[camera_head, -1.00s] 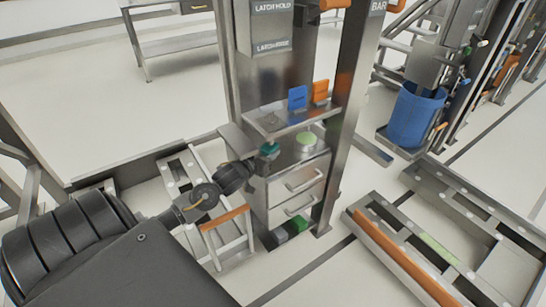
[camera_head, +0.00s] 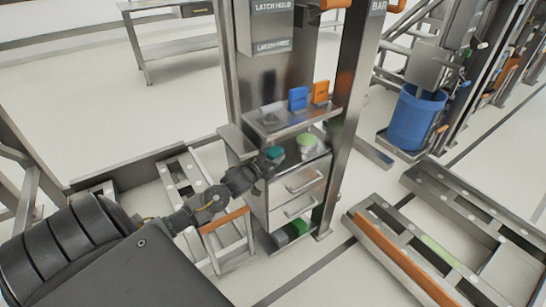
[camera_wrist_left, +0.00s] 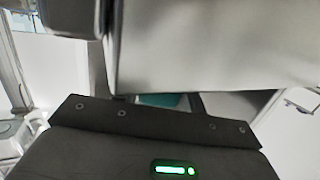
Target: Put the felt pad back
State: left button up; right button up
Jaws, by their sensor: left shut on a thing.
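My left gripper (camera_head: 268,164) reaches in from the left to the front-left edge of the metal cabinet's upper shelf. It is shut on a small teal piece (camera_head: 275,152), which looks like the felt pad. In the left wrist view only a strip of the teal piece (camera_wrist_left: 160,100) shows, between the dark gripper body and a pale grey surface; the fingertips are hidden there. A round pale green-topped thing (camera_head: 307,140) stands on the cabinet just right of the teal piece. My right gripper is not in view.
The cabinet has two handled drawers (camera_head: 295,187). A narrow ledge (camera_head: 280,128) above holds a blue block (camera_head: 298,98) and an orange block (camera_head: 320,92). A steel post (camera_head: 347,120) stands at the right. A green block (camera_head: 298,228) lies at the bottom. An orange-railed frame (camera_head: 225,219) is below my arm.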

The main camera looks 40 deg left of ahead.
pick_arm(q)
jog(key=o, duration=1.1)
jog(key=shift+f, duration=0.1)
jog(key=shift+c, duration=0.2)
jog(key=shift+s, duration=0.2)
jog(key=s+d+r+p, duration=0.1)
jog(key=s+r+p, duration=0.1)
jog(key=s, duration=0.9)
jog(key=s+d+f+g, duration=0.3)
jog(key=s+d+f, duration=0.1)
jog(key=f, duration=0.3)
jog(key=s+d+f+g, duration=0.3)
jog(key=s+d+f, duration=0.1)
jog(key=s+f, duration=0.15)
jog(key=s+d+f+m+g+h, duration=0.1)
jog(key=s+d+f+m+g, duration=0.2)
jog(key=s+d+f+g, duration=0.4)
jog(key=s+d, duration=0.5)
jog(key=d, duration=0.1)
jog(key=shift+s+f+h, duration=0.3)
jog(key=shift+f+h, duration=0.05)
jog(key=shift+h, duration=0.05)
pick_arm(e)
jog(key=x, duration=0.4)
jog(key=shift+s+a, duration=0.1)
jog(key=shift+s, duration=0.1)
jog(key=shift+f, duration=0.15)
